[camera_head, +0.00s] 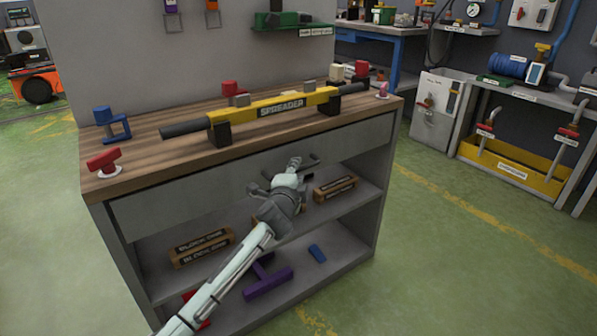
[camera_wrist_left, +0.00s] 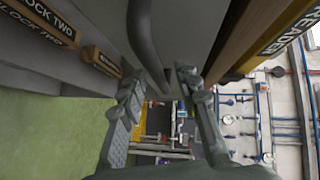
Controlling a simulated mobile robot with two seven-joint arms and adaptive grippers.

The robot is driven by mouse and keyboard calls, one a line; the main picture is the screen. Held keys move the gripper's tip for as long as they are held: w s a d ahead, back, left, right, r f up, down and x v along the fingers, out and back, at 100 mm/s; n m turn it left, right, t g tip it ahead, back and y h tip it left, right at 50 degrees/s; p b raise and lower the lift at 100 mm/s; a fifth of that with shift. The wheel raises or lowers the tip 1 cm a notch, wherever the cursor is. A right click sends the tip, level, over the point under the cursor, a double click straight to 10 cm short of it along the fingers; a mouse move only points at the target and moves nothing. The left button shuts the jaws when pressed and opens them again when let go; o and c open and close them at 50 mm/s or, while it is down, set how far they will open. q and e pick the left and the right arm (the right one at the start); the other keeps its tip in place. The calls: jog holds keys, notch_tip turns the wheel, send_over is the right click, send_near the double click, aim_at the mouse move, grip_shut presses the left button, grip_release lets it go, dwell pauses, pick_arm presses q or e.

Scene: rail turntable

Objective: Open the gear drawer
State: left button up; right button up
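The gear drawer (camera_head: 190,192) is the wide grey front under the wooden top of the workbench cabinet. It looks shut, flush with the cabinet. Its dark bar handle (camera_head: 312,160) shows beside my left gripper (camera_head: 278,176), which partly hides it. In the left wrist view the handle (camera_wrist_left: 144,42) is a dark curved bar running down toward the gap between the fingers of my left gripper (camera_wrist_left: 158,84). The fingers are apart, one on each side of the bar's end. I cannot tell whether they touch it. My right gripper is not in view.
A yellow spreader beam (camera_head: 275,108) lies on the wooden top (camera_head: 165,150), with a blue clamp-like part (camera_head: 110,122) and red parts nearby. The shelves below hold labelled blocks (camera_head: 202,247) and a purple part (camera_head: 268,283). Green floor is open to the right.

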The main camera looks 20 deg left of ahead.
pick_arm(q)
jog(key=shift+w+f, duration=0.1)
jog(key=shift+w, duration=0.65)
grip_shut()
